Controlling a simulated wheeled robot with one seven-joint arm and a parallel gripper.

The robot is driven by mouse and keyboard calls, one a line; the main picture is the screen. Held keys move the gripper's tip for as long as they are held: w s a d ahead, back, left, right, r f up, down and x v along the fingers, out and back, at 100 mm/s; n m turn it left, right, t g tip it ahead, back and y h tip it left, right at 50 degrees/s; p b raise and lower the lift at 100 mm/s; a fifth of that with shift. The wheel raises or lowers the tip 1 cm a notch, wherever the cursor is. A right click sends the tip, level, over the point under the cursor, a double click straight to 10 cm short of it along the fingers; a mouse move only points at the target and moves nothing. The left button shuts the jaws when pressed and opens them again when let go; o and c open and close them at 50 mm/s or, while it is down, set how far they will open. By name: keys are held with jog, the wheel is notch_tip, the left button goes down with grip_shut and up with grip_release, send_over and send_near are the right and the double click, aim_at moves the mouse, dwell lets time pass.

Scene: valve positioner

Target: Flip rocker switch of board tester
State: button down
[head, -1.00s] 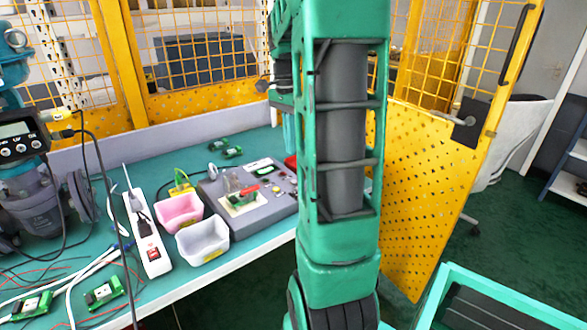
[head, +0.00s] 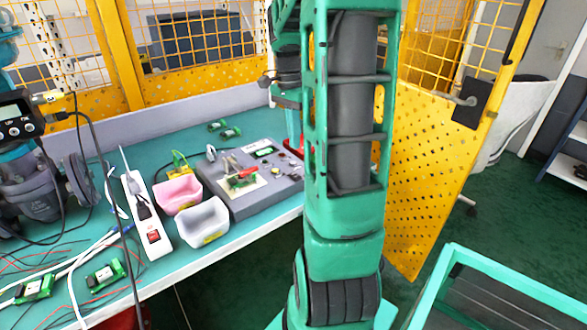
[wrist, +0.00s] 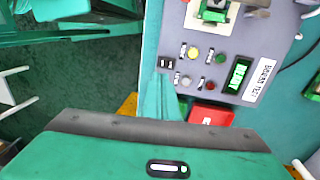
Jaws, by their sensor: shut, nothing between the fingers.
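The board tester (head: 275,187) is a grey box on the teal bench, just left of my arm in the head view. In the wrist view its grey panel (wrist: 222,40) carries a yellow button (wrist: 193,54), a red button (wrist: 210,88), a small toggle (wrist: 212,56), a lit green display (wrist: 237,76) and a white label. The rocker switch cannot be clearly told from the small dark controls near my fingers. My gripper (wrist: 166,64) is shut and empty, its dark fingertips over the panel's edge near the yellow button. Contact cannot be told. My arm hides the gripper in the head view.
A red object (wrist: 212,115) lies close right of my fingers. A pink bin (head: 178,193), a white bin (head: 203,222) and a power strip (head: 147,215) stand left of the tester. Green boards lie behind it. Yellow mesh fencing (head: 435,170) stands at the right.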

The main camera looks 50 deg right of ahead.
aim_at(298, 177)
jog(key=f, duration=0.3)
jog(key=s+f, duration=0.1)
jog(key=f, duration=0.5)
jog(key=shift+s+a+f, duration=0.15)
jog(key=shift+f, duration=0.2)
